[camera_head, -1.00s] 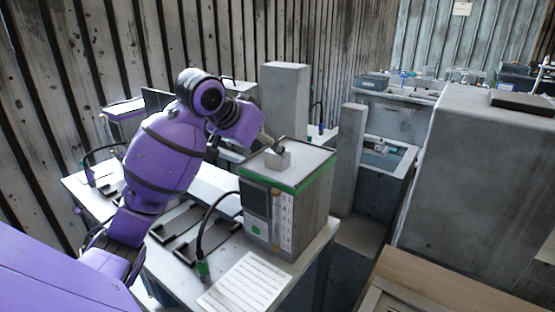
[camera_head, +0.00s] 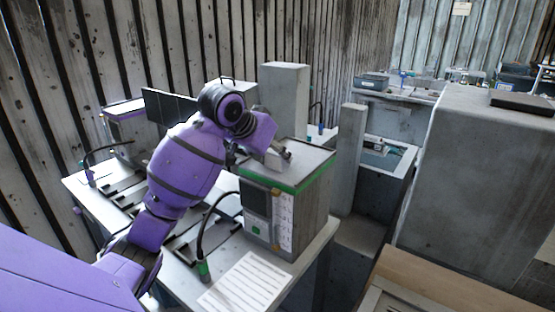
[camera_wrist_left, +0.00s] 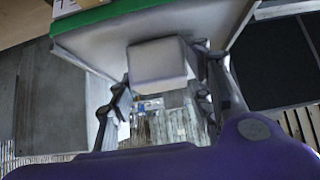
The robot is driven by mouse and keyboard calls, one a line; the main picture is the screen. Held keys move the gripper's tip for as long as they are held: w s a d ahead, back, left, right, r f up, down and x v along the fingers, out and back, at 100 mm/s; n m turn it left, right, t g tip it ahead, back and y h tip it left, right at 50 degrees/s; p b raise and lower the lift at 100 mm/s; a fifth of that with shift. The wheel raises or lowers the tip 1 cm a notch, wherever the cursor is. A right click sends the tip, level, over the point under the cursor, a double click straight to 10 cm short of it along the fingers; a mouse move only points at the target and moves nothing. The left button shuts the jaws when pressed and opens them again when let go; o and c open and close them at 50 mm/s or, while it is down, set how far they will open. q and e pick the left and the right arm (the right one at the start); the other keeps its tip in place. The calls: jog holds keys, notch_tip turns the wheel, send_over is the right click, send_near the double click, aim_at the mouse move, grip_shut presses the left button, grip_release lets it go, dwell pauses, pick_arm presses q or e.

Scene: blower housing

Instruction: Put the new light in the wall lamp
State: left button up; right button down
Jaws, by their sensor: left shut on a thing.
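A small pale grey block (camera_head: 274,159), perhaps the new light, is at the top of a grey instrument box with a green band (camera_head: 285,186). My left gripper (camera_head: 284,154) comes in from the left and is shut on it. In the left wrist view the block (camera_wrist_left: 158,62) sits between the two dark fingers of the left gripper (camera_wrist_left: 163,92). The block looks tilted in the head view; I cannot tell whether it still touches the box top. I cannot make out a wall lamp in these views. My right gripper is not in view.
The box stands on a pale bench (camera_head: 170,262) with a printed sheet (camera_head: 246,283) and a black cable (camera_head: 207,225). Grey pillars (camera_head: 285,95) stand behind it. A large grey block-shaped cabinet (camera_head: 470,180) fills the right. A ribbed wall (camera_head: 70,90) runs behind the bench at left.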

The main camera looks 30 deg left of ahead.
pick_arm(q)
jog(key=shift+c, duration=1.1)
jog(key=shift+r, duration=0.1)
